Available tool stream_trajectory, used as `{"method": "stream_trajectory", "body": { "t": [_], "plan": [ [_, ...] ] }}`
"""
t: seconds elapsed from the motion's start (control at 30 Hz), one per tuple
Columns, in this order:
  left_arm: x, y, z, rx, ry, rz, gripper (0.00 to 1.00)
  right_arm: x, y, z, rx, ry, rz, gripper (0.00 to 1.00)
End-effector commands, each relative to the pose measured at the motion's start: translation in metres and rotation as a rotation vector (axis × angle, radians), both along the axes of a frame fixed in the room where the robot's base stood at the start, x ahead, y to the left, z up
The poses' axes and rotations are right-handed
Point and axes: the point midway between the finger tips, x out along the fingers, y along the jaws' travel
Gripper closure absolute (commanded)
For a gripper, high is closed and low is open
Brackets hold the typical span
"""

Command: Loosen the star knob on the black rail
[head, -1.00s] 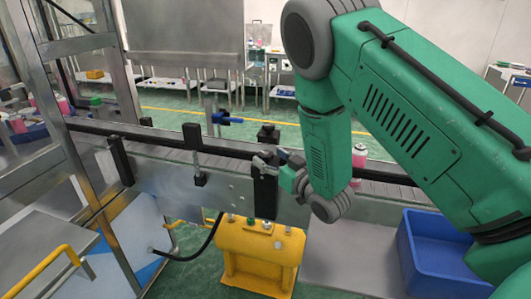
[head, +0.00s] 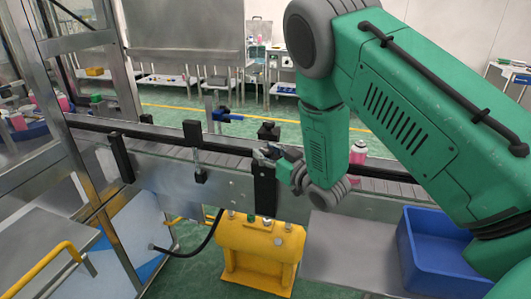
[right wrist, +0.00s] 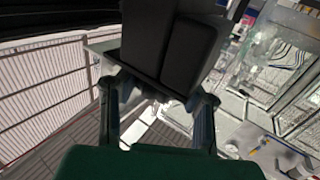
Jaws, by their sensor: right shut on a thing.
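The black rail (head: 225,150) runs along the near side of the conveyor, with black upright brackets on it. My right gripper (head: 266,153) reaches in from the right to the top of the bracket (head: 265,190) nearest the middle. It is shut there, at the place of the star knob. The knob itself is hidden by the fingers and cannot be made out. In the right wrist view my right gripper (right wrist: 158,98) has a finger on each side of a large black block, which covers the tips. My left gripper is not in view.
A yellow stand (head: 258,255) is below the bracket, and a blue bin (head: 437,250) at the right. A steel frame (head: 80,150) rises at the left.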

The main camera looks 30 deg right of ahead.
Motion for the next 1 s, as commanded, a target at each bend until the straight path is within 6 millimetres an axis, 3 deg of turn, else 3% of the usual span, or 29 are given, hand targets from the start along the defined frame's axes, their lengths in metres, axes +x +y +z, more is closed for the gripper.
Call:
{"method": "stream_trajectory", "body": {
  "t": [0.4, 0.83, 0.87, 0.9, 1.0],
  "plan": [
    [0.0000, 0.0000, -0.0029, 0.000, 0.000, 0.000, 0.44, 0.0010, -0.0019, 0.0014, 0.000, -0.006, 0.338, 0.96],
    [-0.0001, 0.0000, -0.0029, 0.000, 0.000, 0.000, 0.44, 0.0003, -0.0020, 0.0016, -0.001, -0.003, 0.380, 0.96],
    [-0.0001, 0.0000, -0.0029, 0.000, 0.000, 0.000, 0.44, 0.0003, -0.0020, 0.0016, -0.001, -0.003, 0.379, 0.57],
    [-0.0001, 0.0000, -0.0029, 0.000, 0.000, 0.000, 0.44, 0.0003, -0.0020, 0.0017, -0.001, -0.003, 0.379, 0.44],
    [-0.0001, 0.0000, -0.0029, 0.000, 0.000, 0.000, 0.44, 0.0001, -0.0016, 0.0013, -0.001, -0.003, 0.380, 0.44]
  ]
}}
